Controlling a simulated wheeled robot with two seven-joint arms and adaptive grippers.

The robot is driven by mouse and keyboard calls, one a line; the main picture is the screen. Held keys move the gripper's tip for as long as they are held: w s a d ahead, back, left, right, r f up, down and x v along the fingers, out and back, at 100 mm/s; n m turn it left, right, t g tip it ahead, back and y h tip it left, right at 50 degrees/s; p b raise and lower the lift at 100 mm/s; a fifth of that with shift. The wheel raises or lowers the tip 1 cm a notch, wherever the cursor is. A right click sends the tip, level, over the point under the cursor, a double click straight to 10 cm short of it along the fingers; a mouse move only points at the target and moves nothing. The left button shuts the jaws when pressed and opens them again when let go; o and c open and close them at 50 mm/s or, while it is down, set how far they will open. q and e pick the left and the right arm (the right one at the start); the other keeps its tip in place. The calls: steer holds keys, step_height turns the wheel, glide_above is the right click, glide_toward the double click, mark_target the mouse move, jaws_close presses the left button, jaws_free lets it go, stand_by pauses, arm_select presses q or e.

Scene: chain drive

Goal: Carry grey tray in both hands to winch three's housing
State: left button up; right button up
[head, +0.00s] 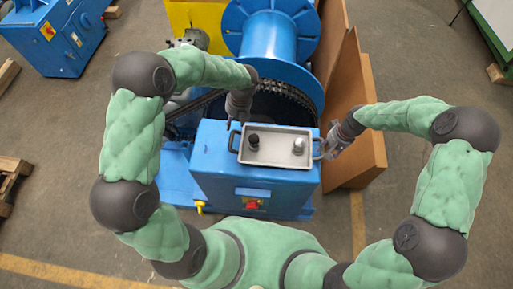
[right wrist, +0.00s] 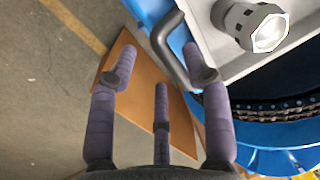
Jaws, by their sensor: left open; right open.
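The grey tray (head: 275,158) rests on top of the blue housing (head: 225,180), near its far edge. It holds a black knob-like piece (head: 254,142) and a silver fitting (head: 298,146). My left gripper (head: 238,118) is open at the tray's left end, by the left handle (head: 233,143); its fingers are mostly hidden. My right gripper (head: 327,150) is open at the right end. In the right wrist view its purple fingers (right wrist: 162,75) are spread, with the dark right handle (right wrist: 170,50) just beyond and between their tips, and no clear contact. The silver fitting also shows there (right wrist: 258,28).
A large blue winch drum (head: 270,40) with a black chain (head: 268,86) stands behind the housing. Brown boards (head: 358,130) lean at its right. Another blue machine (head: 58,35) stands far left, with wooden pallets (head: 10,180) at the left edge. The floor at right is open.

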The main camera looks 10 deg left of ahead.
step_height(320, 180, up, 7)
steer(key=d, duration=0.1)
steer(key=shift+d, duration=0.15)
stand_by(0.6)
